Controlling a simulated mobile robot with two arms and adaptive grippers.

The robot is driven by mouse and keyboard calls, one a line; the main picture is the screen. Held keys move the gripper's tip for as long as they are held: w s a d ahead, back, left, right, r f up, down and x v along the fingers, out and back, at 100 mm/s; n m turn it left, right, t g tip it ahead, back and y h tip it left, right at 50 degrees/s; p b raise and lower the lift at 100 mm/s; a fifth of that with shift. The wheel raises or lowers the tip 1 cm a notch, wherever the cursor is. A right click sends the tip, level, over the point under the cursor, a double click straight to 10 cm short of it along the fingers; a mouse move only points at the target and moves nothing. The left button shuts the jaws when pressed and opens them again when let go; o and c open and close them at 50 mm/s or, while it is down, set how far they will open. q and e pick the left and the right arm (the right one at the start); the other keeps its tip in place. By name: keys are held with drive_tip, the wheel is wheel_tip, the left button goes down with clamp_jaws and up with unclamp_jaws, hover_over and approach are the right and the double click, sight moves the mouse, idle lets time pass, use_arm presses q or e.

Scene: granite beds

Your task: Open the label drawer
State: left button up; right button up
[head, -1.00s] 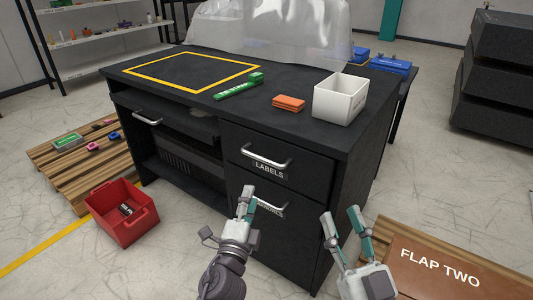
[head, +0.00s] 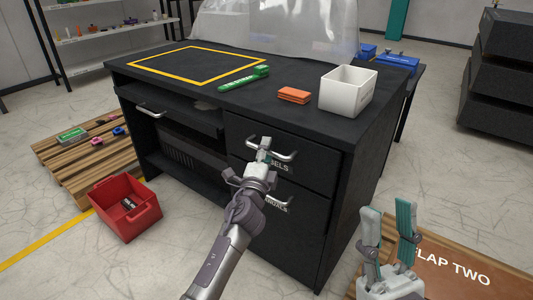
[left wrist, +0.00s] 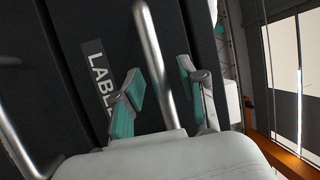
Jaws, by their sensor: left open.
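The label drawer (head: 318,168) is the dark upper right drawer of the desk and looks closed. Its silver bar handle (head: 286,156) is partly covered by my left gripper (head: 262,153), as is its white lettering. In the left wrist view the handle (left wrist: 150,45) runs between the two teal-padded fingers of the left gripper (left wrist: 160,82), which are open on either side of it. The label plate (left wrist: 97,68) is left of the handle there. My right gripper (head: 388,220) is open and empty at the lower right, right of the desk.
Below is another drawer with a silver handle (head: 284,201). A red crate (head: 125,210) and a brown FLAP TWO panel (head: 455,267) are on either side.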

use_arm(q)
drive_tip(key=shift+w, duration=0.1)
drive_tip(key=shift+c, duration=0.3)
clamp_jaws()
